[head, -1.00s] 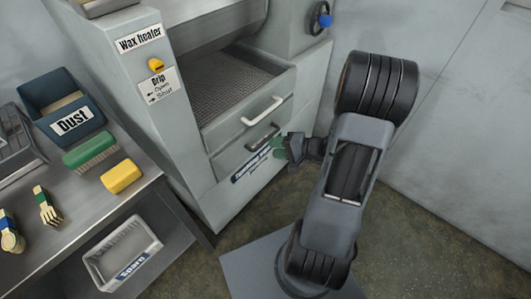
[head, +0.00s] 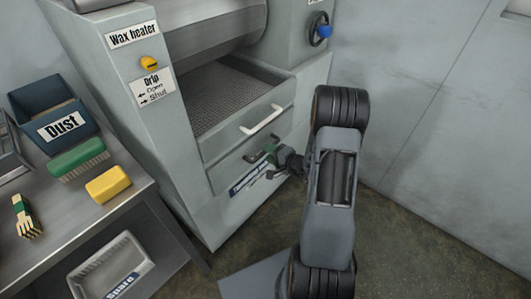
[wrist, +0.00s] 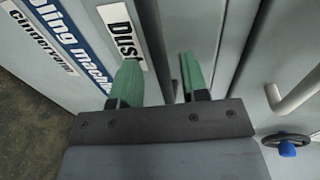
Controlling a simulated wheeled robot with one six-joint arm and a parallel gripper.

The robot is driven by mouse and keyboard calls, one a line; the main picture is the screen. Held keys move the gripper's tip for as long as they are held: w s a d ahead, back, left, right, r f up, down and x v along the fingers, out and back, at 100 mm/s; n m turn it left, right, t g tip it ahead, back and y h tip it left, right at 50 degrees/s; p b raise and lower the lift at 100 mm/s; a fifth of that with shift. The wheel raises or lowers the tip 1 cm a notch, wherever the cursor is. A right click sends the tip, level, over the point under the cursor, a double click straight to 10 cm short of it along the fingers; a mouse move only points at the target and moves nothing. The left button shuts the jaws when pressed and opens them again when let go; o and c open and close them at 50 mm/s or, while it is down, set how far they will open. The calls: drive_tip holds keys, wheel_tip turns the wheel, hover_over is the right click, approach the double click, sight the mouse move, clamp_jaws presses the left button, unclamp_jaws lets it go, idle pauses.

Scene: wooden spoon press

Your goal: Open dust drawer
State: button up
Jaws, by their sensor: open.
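The lower drawer, with a dark bar handle (head: 252,157), is in the machine front below a drawer with a white handle. It looks flush with the front. A white "Dust" label (wrist: 121,35) shows beside the handle in the wrist view. My gripper (head: 270,156) is at this handle, its green fingers apart. In the wrist view my gripper (wrist: 160,78) has a finger on either side of a dark bar, which looks like the handle. Whether a finger touches it I cannot tell. My gripper hides part of the handle in the head view.
The upper drawer's white handle (head: 262,122) is close above my gripper. A blue-knobbed wheel (head: 322,30) is at upper right. A bench on the left holds a blue "Dust" bin (head: 50,100), a green brush (head: 78,159) and a yellow block (head: 108,185). Floor in front is clear.

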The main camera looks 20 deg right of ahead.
drive_tip(key=shift+x, duration=1.2)
drive_tip(key=shift+c, duration=0.5)
clamp_jaws()
